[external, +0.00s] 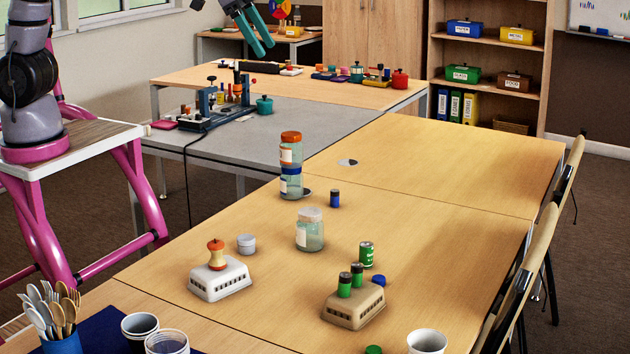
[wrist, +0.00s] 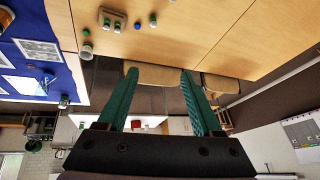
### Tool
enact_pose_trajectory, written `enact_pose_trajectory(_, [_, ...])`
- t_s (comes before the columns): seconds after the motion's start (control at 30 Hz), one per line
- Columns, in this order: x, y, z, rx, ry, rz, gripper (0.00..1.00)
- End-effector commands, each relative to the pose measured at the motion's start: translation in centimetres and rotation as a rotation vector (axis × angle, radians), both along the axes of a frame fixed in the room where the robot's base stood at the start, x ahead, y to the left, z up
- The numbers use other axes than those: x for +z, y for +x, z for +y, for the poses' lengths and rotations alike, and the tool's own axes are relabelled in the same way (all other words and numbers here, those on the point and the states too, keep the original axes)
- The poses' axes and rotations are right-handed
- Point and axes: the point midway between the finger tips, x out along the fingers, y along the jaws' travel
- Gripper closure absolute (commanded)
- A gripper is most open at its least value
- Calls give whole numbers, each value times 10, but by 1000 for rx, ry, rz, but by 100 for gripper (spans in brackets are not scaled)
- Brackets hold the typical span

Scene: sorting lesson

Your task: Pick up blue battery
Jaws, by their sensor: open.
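The blue battery (external: 335,198) stands upright on the wooden table, with a dark top. It is just right of the stacked jars and behind the lidded glass jar. I cannot make it out in the wrist view. My gripper (external: 265,47) hangs in the air at the top of the external view, far above and away from the battery. In the wrist view my gripper (wrist: 160,75) has its two teal fingers wide apart with nothing between them.
Stacked jars (external: 290,165) and a lidded glass jar (external: 310,235) stand near the battery. A tan block (external: 352,308) holds two green batteries (external: 344,286). A white block (external: 220,281) bears an apple core (external: 216,257).

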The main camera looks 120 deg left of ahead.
Motion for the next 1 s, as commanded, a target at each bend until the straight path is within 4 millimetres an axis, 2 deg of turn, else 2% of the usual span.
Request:
enact_pose_trajectory(0.03, [-22,10,27,46,-18,9,33])
enact_pose_trajectory(0.13, [-62,25,76,129,-45,10,33])
enact_pose_trajectory(0.27, [-122,33,141,241,-79,9,33])
enact_pose_trajectory(0.3, [-142,32,161,275,-89,8,33])
enact_pose_trajectory(0.37, [-174,30,190,326,-104,7,33])
enact_pose_trajectory(0.5, [-251,12,253,445,-136,3,33])
enact_pose_trajectory(0.6, [-301,-5,287,518,-155,-1,33])
enact_pose_trajectory(0.7, [-340,-21,310,572,-168,-5,33])
enact_pose_trajectory(0.8, [-363,-32,323,605,-174,-7,33])
enact_pose_trajectory(1.0, [-390,-33,334,622,-178,-9,33])
